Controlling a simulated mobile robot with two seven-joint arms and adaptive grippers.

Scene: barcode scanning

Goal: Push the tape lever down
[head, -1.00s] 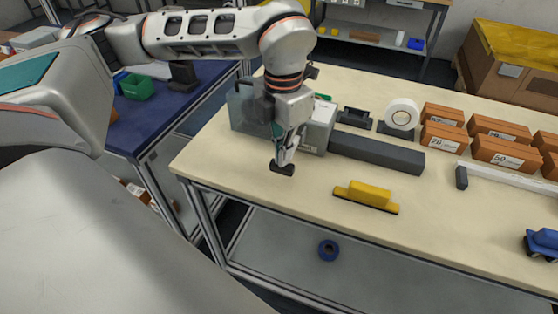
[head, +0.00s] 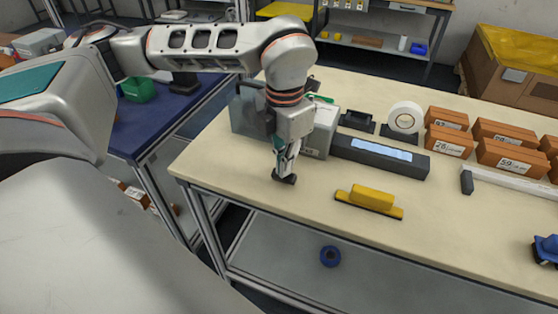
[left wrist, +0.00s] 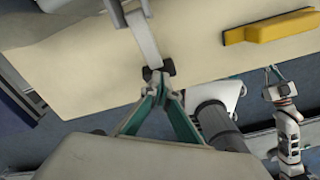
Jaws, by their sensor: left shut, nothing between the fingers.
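The tape lever (head: 292,160) is a pale bar with a dark end knob (head: 284,178), reaching toward me from the grey tape machine (head: 319,133) at the table's left end. The lever also shows in the left wrist view (left wrist: 145,42), with its dark knob at the end. My left gripper (left wrist: 163,88) is shut and empty, its fingertips at the knob; the exact contact is hard to make out. In the head view this gripper (head: 280,168) points down at the knob. My right gripper (left wrist: 272,74) shows small at the right of the left wrist view; its opening is unclear.
A long dark grey bar (head: 405,165) with a pale blue strip on top stands right of the machine. A yellow block (head: 371,197) lies near the front edge, and a white tape roll (head: 405,118) and brown boxes (head: 449,140) stand behind.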

